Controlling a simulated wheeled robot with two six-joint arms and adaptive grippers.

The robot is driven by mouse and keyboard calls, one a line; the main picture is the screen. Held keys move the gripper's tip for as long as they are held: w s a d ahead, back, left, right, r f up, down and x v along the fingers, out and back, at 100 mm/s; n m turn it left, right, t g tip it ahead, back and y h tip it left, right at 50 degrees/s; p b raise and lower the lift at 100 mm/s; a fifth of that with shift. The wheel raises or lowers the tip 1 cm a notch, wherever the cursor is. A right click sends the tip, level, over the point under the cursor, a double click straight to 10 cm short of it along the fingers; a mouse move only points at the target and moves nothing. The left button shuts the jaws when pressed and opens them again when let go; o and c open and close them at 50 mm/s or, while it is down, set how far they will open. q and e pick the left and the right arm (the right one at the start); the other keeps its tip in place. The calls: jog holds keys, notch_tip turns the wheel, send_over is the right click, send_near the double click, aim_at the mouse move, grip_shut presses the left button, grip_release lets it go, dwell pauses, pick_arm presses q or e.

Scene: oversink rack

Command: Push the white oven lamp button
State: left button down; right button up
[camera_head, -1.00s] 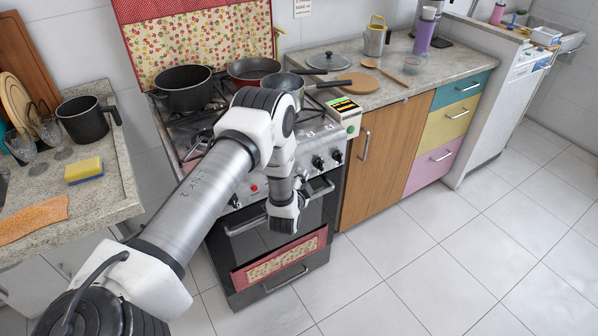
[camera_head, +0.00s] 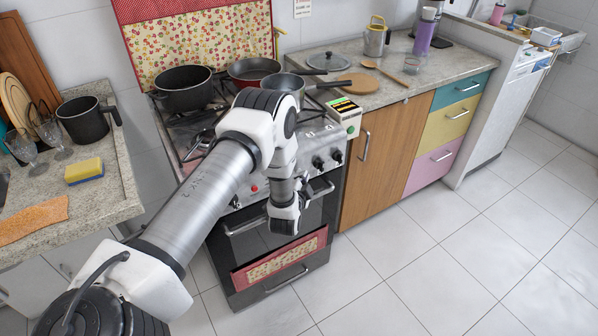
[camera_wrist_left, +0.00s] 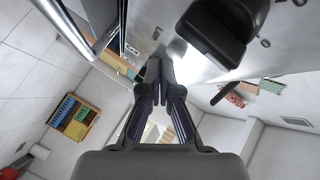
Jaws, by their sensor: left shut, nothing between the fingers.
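The oven's steel control panel (camera_head: 325,145) fronts the stove, with black knobs (camera_head: 318,162) at its right and a red button (camera_head: 254,189) at its left. I cannot make out the white lamp button for certain in the head view; my left arm covers the middle of the panel. In the left wrist view my left gripper (camera_wrist_left: 158,70) is shut and empty, its fingertips close to the steel panel (camera_wrist_left: 190,65). A large black knob (camera_wrist_left: 222,32) stands right of the fingertips. Whether the tips touch the panel cannot be told. My right gripper is not in view.
Pots and pans (camera_head: 183,88) stand on the hob. The oven handle (camera_head: 245,228) juts out below the panel, near my left wrist. Counters flank the stove, the left one holding a black pot (camera_head: 82,120) and a sponge (camera_head: 84,171). The tiled floor (camera_head: 420,250) at right is clear.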

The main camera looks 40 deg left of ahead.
pick_arm(q)
jog(key=shift+s+d, duration=0.15)
jog(key=shift+d, duration=0.2)
jog(key=shift+s+d+p, duration=0.1)
jog(key=shift+s+d, duration=0.2)
jog(key=shift+d, duration=0.45)
jog(key=shift+s+d+p, duration=0.15)
jog(key=shift+s+d, duration=0.2)
jog(key=shift+d, duration=0.45)
jog(key=shift+s+d+p, duration=0.1)
jog(key=shift+s+d, duration=0.2)
jog(key=shift+d, duration=0.45)
